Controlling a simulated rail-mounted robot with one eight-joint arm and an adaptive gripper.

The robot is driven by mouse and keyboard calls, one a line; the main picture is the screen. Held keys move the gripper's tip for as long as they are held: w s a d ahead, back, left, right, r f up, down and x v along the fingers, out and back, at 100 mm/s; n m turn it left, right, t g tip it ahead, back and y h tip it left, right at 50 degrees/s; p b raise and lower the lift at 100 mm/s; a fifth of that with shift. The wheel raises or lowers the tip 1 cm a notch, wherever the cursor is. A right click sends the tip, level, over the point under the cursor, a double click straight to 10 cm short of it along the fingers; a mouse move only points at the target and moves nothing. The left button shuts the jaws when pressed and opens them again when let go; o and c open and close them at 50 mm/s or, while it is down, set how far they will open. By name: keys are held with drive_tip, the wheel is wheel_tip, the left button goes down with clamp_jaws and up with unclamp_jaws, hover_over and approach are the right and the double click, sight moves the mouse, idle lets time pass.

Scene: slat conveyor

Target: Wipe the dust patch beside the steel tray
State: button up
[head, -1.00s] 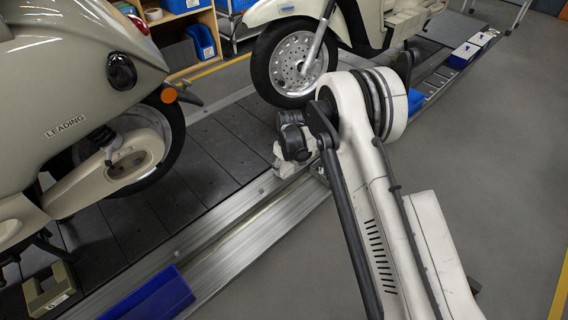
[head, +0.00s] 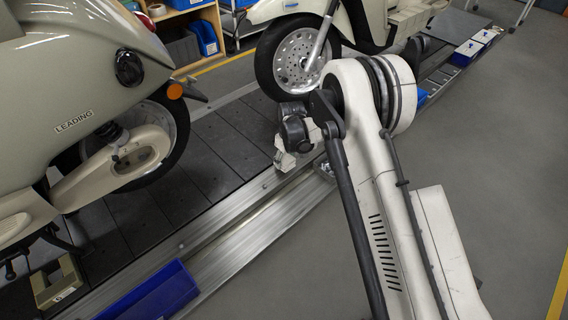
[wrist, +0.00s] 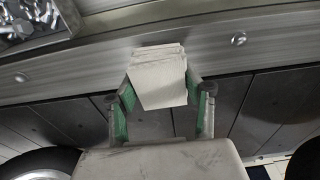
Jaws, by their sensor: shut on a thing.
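My gripper (wrist: 160,88) has green-lined fingers and is shut on a pale folded cloth (wrist: 160,76). In the wrist view the cloth hangs over the dark slats by the metal rail, and I cannot tell whether it touches anything. The steel tray (wrist: 38,41), holding shiny metal parts, is at the top left of the wrist view, apart from the cloth. A small part of the tray shows beside my wrist in the head view (head: 326,169). My fingers are hidden in the head view. I cannot make out the dust patch in either view.
A metal rail (wrist: 100,61) with bolt heads runs along the dark slat conveyor (head: 190,185). A cream scooter (head: 60,90) stands at the left, and another scooter's front wheel (head: 297,62) stands behind my wrist. A blue bin (head: 160,292) lies by the rail. The floor at right is clear.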

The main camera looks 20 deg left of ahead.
drive_tip(key=shift+r+p, duration=0.8)
drive_tip(key=shift+r, duration=1.95)
